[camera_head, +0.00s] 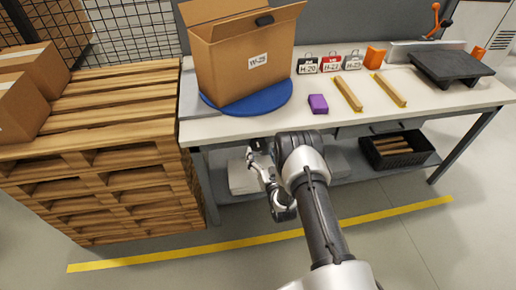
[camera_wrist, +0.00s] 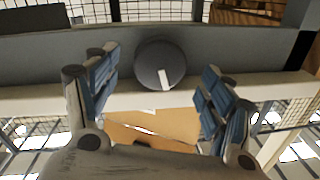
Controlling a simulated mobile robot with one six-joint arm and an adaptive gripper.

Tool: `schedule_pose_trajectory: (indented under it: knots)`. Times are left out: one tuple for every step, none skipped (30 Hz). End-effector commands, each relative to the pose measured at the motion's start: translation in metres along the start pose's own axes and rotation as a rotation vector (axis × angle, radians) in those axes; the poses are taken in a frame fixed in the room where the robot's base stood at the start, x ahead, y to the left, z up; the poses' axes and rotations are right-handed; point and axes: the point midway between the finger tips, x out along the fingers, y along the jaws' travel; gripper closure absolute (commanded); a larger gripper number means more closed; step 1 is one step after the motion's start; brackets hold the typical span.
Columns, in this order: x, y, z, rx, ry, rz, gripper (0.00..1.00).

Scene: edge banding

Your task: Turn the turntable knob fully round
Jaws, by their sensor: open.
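The blue turntable (camera_head: 272,103) lies on the bench's left part with an open cardboard box labelled W-23 (camera_head: 235,62) on it. In the wrist view a round dark grey knob (camera_wrist: 153,58) with a white pointer mark, tilted slightly off vertical, sits on the grey bench front. My gripper (camera_head: 257,148) is just below the bench's front edge, in front of the turntable. In the wrist view my gripper (camera_wrist: 158,74) is open, one finger on each side of the knob with gaps on both sides. The knob cannot be made out in the head view.
The white bench (camera_head: 230,126) carries a purple block (camera_head: 318,104), two wooden strips (camera_head: 348,93), label tags (camera_head: 331,64) and a dark plate (camera_head: 450,68). Stacked pallets (camera_head: 110,150) stand close to the left. A black crate (camera_head: 396,150) is on the lower shelf. The floor in front is clear.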

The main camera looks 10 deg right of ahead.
Motion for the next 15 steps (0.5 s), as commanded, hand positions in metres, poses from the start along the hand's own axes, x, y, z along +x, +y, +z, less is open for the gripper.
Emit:
schedule_pose_trajectory:
  knots:
    - [0.011,0.0,0.002,-0.001,0.004,-0.002,0.25]
    - [0.017,0.0,0.002,-0.001,0.004,-0.002,0.25]
    - [0.024,0.0,0.002,-0.001,0.003,-0.002,0.25]
    - [0.028,0.0,0.001,-0.001,0.003,-0.002,0.25]
    - [0.033,0.0,0.002,0.0,0.002,-0.002,0.25]
    - [0.038,0.0,0.002,0.0,0.002,-0.002,0.25]
    - [0.042,0.0,0.002,0.0,0.002,-0.002,0.25]
    - [0.044,0.0,0.002,0.0,0.001,-0.001,0.25]
    - [0.048,0.0,0.001,0.0,0.001,-0.001,0.25]
    - [0.05,0.0,0.001,0.0,0.001,-0.001,0.25]
    - [0.052,0.0,0.001,0.0,0.001,-0.001,0.25]
    - [0.053,0.0,0.001,0.0,0.0,0.0,0.25]
    - [0.054,0.0,0.001,0.0,0.0,0.0,0.25]
    - [0.055,0.0,0.0,0.0,0.0,0.0,0.25]
    - [0.055,0.0,0.0,0.0,0.0,0.0,0.25]
